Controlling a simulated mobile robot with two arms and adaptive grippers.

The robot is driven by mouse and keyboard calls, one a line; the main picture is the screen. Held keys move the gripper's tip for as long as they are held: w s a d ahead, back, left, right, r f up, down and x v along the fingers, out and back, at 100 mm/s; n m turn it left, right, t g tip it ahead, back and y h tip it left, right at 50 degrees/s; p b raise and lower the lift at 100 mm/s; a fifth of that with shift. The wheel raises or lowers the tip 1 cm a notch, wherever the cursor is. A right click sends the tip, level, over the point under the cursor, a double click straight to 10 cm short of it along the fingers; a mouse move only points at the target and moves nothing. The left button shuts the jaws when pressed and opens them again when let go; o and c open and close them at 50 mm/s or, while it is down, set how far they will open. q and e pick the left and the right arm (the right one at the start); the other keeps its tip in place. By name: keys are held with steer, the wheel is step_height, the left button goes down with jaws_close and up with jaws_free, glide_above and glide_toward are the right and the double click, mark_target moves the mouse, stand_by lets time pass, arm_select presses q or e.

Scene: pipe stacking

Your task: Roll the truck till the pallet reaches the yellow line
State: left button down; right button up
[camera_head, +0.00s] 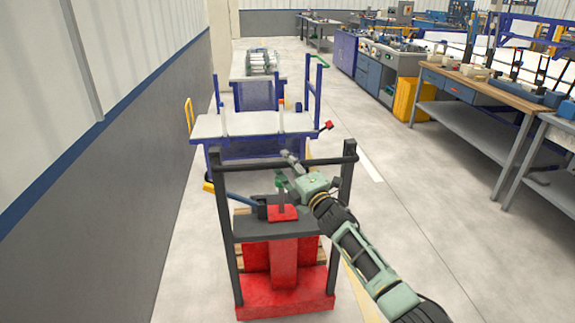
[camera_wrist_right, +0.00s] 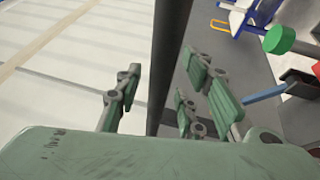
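The truck (camera_head: 284,262) has a red base and a black upright frame with a crossbar (camera_head: 325,160). A wooden pallet shows only in small part behind it (camera_head: 322,254). A yellowish line (camera_head: 358,283) runs along the floor right of the truck. My right gripper (camera_head: 291,163) is at the middle of the crossbar. In the right wrist view, a dark bar (camera_wrist_right: 168,60) passes between its spread fingers (camera_wrist_right: 160,90), with a gap visible on the left side. My left gripper is not in view.
A blue-framed table (camera_head: 250,124) stands just beyond the truck. A grey wall (camera_head: 130,165) lies to the left, and workbenches (camera_head: 470,88) line the right. A blue lever (camera_head: 234,197) and a green knob (camera_head: 281,181) are near my right gripper. Floor right of the truck is clear.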

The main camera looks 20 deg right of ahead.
steer(key=shift+s, duration=0.1)
steer(key=shift+s+f, duration=0.2)
steer(key=shift+s, duration=0.1)
steer(key=v, duration=1.1)
steer(key=shift+s, duration=0.1)
